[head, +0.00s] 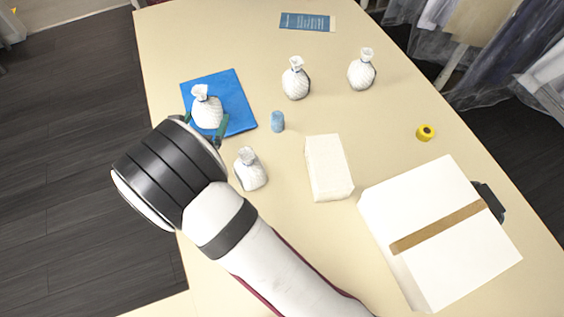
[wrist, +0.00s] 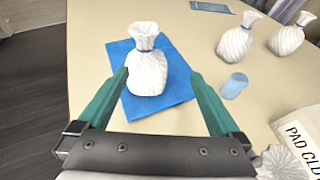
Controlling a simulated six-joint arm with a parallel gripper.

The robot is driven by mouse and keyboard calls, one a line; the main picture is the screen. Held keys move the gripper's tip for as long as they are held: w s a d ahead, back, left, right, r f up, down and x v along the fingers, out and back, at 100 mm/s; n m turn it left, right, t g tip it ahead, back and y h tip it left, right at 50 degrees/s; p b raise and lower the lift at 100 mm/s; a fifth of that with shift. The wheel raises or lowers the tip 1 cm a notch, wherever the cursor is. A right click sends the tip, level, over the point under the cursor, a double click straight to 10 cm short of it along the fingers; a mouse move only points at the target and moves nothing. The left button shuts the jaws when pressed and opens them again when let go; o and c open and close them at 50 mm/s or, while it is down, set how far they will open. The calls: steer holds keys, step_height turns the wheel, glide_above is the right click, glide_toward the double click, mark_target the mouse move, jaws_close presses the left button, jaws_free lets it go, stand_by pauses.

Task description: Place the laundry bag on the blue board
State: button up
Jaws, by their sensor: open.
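A white laundry bag (head: 207,110) with a tied neck stands upright on the blue board (head: 233,95). In the wrist view the same bag (wrist: 147,68) stands on the board (wrist: 172,95), between my green fingers but beyond their tips. My gripper (wrist: 160,80) is open, with a gap on both sides of the bag. In the head view my gripper (head: 206,130) is at the near side of the bag, partly hidden by my wrist. Other similar white bags stand off the board: one (head: 250,170) near my wrist and two (head: 295,80) (head: 362,70) farther right.
A blue cylinder (head: 278,121) stands right of the board. A white block (head: 328,167), a large taped box (head: 440,228) and a yellow roll (head: 425,132) are to the right. A blue card (head: 307,22) lies at the back. The table's left edge is close to the board.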

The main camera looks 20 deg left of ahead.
steer(key=w+d+r+m+g+h, duration=0.1)
steer(key=w+d+r+m+h, duration=0.25)
steer(key=d+m, duration=0.45)
steer(key=w+d+r+m+g+h, duration=0.1)
steer(key=w+d+r+m+h, duration=0.2)
steer(key=d, duration=0.9)
steer(key=w+d+r+m+g+h, duration=0.1)
steer(key=d+r+m+h, duration=0.3)
steer(key=d+m, duration=0.45)
steer(key=s+d+r+m+g, duration=0.2)
steer(key=s+d+m+g, duration=0.6)
steer(key=s+d+m, duration=0.75)
steer(key=s+a+m+g+y, duration=0.1)
steer(key=s+a+m+y, duration=0.2)
steer(key=s+m+y, duration=0.5)
steer(key=shift+s+a+f+m+g, duration=0.2)
steer(key=shift+s+m+g, duration=0.2)
steer(key=shift+s+m, duration=0.55)
